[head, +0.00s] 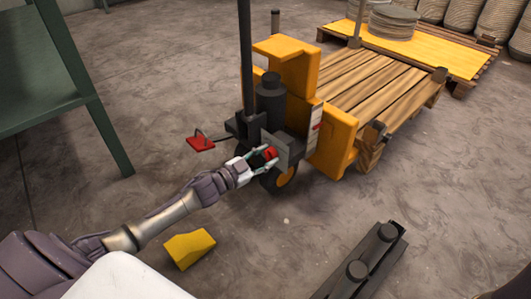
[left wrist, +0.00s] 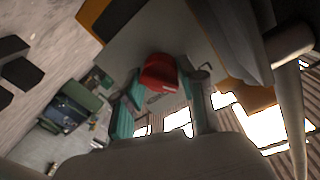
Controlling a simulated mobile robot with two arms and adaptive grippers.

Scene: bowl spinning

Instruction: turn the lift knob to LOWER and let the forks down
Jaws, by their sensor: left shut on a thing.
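The lift knob (head: 270,153) is red and sits on a grey plate on the near side of the orange pallet truck (head: 291,68). My left gripper (head: 266,158) is at the knob, with its fingers on either side of it, shut on it. In the left wrist view the red knob (left wrist: 160,72) shows between the greenish fingers, against the grey plate (left wrist: 150,35). I cannot read a LOWER mark. The forks are hidden under the wooden pallet (head: 375,85) behind the truck. My right gripper is not in view.
A red pedal-like part (head: 200,143) juts out left of the truck. A yellow wedge (head: 189,248) lies on the floor near my left arm. A dark rail with rollers (head: 365,262) is at the lower right. A green rack (head: 45,70) stands at the left. Another loaded pallet (head: 425,42) is behind.

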